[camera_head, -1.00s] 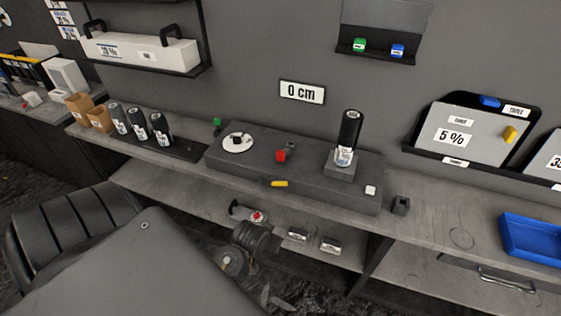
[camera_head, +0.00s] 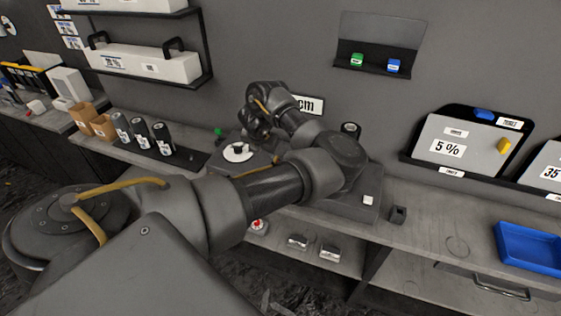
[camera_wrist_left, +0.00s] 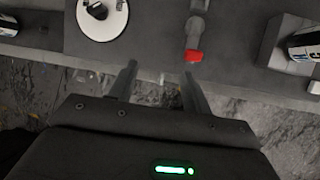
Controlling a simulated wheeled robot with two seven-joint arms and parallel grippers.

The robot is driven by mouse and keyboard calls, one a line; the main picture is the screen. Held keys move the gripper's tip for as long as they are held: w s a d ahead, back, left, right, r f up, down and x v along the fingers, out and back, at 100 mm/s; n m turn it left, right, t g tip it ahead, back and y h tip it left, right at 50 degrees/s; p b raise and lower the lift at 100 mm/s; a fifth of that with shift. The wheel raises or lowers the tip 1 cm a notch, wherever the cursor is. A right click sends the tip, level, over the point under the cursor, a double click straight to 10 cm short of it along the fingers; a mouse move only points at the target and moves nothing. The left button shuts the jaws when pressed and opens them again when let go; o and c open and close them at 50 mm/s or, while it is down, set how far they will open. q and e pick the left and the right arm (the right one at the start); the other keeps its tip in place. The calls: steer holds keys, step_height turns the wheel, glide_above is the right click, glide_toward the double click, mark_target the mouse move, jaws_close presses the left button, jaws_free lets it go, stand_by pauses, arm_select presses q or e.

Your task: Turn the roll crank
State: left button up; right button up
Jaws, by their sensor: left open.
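The crank, a short grey lever with a red knob (camera_wrist_left: 194,56), shows in the left wrist view at the edge of the dark bench unit (camera_head: 345,200). In the head view my left arm hides it. A white disc with a black piece on it (camera_head: 237,153) sits left of the crank; it also shows in the left wrist view (camera_wrist_left: 92,25). A roll (camera_wrist_left: 307,45) stands at the right; in the head view only its top (camera_head: 350,129) shows. My left gripper (camera_wrist_left: 160,69) is open and empty, its fingers left of and short of the red knob. My right gripper is not visible.
Several dark rolls (camera_head: 141,131) stand on the left of the bench. A blue tray (camera_head: 530,246) lies at the right. A small dark block (camera_head: 398,214) stands beside the unit. The counter between block and tray is clear.

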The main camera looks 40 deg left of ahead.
arm_select(q)
steer(key=w+d+r+h, duration=0.1)
steer(key=w+d+h, duration=0.1)
steer(key=d, duration=0.3)
steer(key=shift+n, duration=0.4)
steer(key=b+x, duration=0.1)
steer(key=x, duration=0.2)
steer(key=b+x, duration=0.1)
steer(key=x, duration=0.3)
steer(key=a+b+x, duration=0.1)
steer(key=x, duration=0.2)
steer(key=shift+f, duration=0.3)
steer(key=c, duration=0.4)
steer(key=shift+w, duration=0.1)
jaws_close()
